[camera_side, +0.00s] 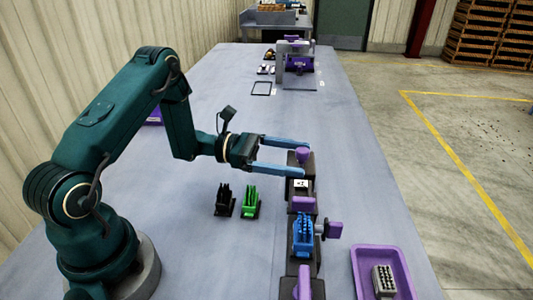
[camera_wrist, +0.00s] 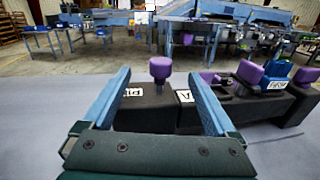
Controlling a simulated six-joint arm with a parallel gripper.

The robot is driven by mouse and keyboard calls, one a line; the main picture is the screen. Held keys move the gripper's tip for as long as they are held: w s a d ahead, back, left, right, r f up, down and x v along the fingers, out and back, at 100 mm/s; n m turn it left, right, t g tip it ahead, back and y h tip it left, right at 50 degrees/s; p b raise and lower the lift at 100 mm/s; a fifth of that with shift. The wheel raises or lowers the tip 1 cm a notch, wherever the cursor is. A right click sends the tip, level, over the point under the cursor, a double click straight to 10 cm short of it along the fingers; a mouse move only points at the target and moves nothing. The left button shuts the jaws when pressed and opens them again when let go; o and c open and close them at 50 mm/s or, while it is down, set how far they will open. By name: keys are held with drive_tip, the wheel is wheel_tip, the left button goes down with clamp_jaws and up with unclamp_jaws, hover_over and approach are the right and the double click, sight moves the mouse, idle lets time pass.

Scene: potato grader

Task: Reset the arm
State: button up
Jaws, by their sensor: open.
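My gripper (camera_side: 286,155) is open, with its two blue fingers held level above the grey table (camera_side: 350,190). It reaches toward a row of dark blocks (camera_side: 302,262) with purple knobs. In the wrist view, my gripper (camera_wrist: 165,105) frames a dark block (camera_wrist: 150,113) with a purple knob (camera_wrist: 161,68) and white labels. Nothing shows between the fingers that they touch. How far the fingers are from the block I cannot tell exactly.
A blue rack (camera_side: 303,235) sits in the row. A black rack (camera_side: 224,200) and a green rack (camera_side: 250,202) stand left of it. A purple tray (camera_side: 360,262) holding a grey studded block (camera_side: 383,279) lies at front right. The table's middle beyond the gripper is clear.

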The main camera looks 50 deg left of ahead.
idle(0.3)
drive_tip(key=d+r+m, duration=0.1)
drive_tip(key=r, duration=0.1)
drive_tip(key=r+m+g, duration=0.1)
drive_tip(key=r, duration=0.1)
drive_tip(key=d+r+m+h, duration=0.1)
drive_tip(key=shift+d+r, duration=0.35)
drive_tip(key=shift+r, duration=0.05)
drive_tip(key=s+d+r+m+g+y, duration=0.1)
drive_tip(key=s+d+r+m+g, duration=0.35)
drive_tip(key=s+m, duration=0.2)
drive_tip(key=s+d+r+m+g+y, duration=0.2)
drive_tip(key=s+d+r+m+g, duration=0.1)
drive_tip(key=s+d+m+g, duration=0.3)
drive_tip(key=s+a+f+m+t+y, duration=0.4)
drive_tip(key=s+a+m+y, duration=0.35)
drive_tip(key=s+y, duration=0.2)
drive_tip(key=a+y, duration=0.1)
drive_tip(key=a+f+m+t+y, duration=0.1)
drive_tip(key=a, duration=0.1)
drive_tip(key=w+a+t+y, duration=0.1)
drive_tip(key=a, duration=0.1)
drive_tip(key=shift+a+f+m+t, duration=0.25)
drive_tip(key=shift+m, duration=0.15)
